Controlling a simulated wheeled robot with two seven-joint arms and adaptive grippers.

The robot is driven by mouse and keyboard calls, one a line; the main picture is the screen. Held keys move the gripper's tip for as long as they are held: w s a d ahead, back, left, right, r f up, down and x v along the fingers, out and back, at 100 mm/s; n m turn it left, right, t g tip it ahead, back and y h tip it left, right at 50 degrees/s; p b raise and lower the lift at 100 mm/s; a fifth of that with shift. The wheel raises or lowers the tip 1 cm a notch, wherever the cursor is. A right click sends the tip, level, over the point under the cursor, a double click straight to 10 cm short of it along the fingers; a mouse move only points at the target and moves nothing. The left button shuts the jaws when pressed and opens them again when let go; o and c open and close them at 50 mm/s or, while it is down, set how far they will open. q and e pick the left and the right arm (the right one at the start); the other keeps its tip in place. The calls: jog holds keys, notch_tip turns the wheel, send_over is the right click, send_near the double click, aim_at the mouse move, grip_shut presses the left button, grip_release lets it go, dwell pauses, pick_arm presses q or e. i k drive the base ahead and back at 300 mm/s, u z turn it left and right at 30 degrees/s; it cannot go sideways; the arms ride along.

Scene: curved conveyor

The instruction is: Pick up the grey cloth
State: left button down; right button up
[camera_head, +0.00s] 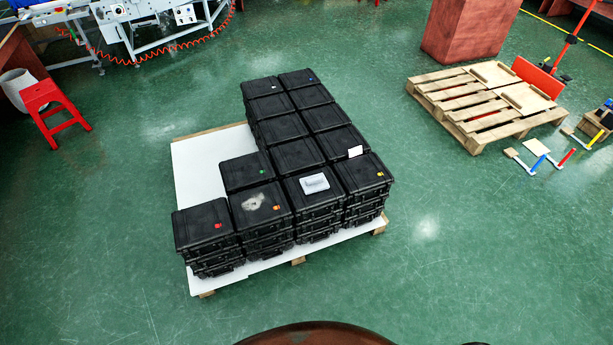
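A small light-grey folded item that looks like the grey cloth (314,183) lies flat on top of a black case (301,192) in the front part of the stack. On the case to its left is a pale, uneven patch (253,201) that looks like dust or a stain. A small white card (355,151) lies on a case behind and to the right of the cloth. Neither of my grippers shows in the head view. Nothing covers the cloth.
The black cases stand in stacks of differing height on a white-topped pallet (196,170), bare at its back left. A red stool (53,108) stands left. A wooden pallet (455,98), a reddish box (466,28) and hand tools are at right. Green floor around the stack is clear.

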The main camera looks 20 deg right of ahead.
aim_at(317, 183)
jog(key=i, duration=1.4)
